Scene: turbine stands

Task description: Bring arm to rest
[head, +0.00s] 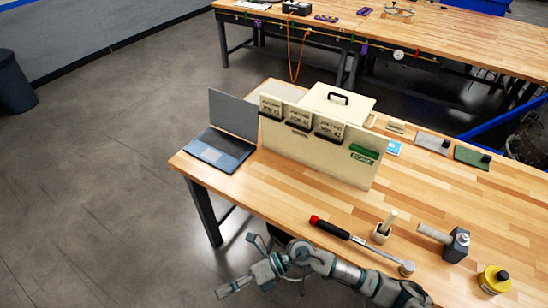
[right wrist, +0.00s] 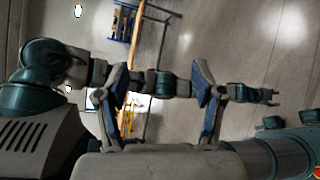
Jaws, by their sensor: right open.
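My right gripper (head: 240,268) is low in the head view, left of the workbench's front edge and over the floor. It holds nothing. In the right wrist view its two blue-padded fingers (right wrist: 160,85) stand wide apart with nothing gripped between them. Another arm of mine crosses behind the fingers in that view, ending in a small gripper (right wrist: 265,95) at the right, which looks like my left one. Its jaws are too small to read. The arms overlap in the head view, so their parts are hard to separate.
The wooden workbench (head: 420,215) bears a laptop (head: 220,150), a cream panel with bins (head: 315,150), a red-handled tool (head: 330,228), a hammer (head: 455,243) and a yellow container (head: 494,280). A bin (head: 14,82) stands far left. The floor at left is clear.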

